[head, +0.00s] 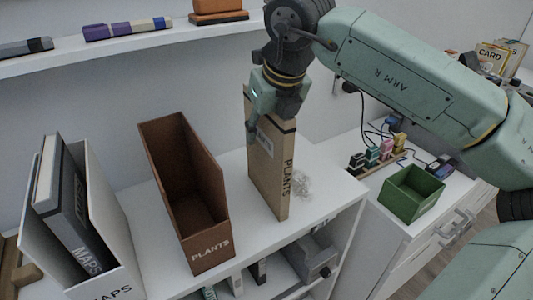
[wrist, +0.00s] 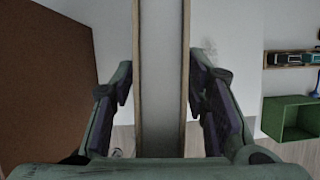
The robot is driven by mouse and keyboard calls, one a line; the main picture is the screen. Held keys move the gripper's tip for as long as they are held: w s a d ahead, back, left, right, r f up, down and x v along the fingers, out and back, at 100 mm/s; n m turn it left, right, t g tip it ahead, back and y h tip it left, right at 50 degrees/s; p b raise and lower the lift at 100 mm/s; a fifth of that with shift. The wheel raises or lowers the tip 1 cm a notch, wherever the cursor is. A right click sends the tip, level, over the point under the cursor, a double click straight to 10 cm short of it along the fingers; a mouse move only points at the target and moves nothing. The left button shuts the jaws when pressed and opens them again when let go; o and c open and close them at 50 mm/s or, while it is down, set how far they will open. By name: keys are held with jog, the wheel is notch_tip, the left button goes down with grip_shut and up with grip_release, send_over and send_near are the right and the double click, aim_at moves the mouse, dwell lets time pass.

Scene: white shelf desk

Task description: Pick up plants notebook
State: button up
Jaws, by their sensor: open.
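The plants notebook (head: 270,165) is a tan book with "PLANTS" on its spine. It stands upright on the white desk, right of the brown plants holder. My gripper (head: 268,118) is at its top in the head view, with one finger showing on the left face and the other hidden. In the wrist view, the notebook (wrist: 161,80) runs between the two open fingers, and my gripper (wrist: 163,105) straddles it with a visible gap on each side.
The empty brown holder (head: 210,252) labelled "PLANTS" stands left of the notebook. Further left is a white holder (head: 108,225) with a grey maps binder (head: 70,215). A green box (head: 412,193) sits on the lower surface at right. A wall shelf (head: 120,48) runs above.

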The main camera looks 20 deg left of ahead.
grip_shut()
dwell(0.4)
dwell(0.6)
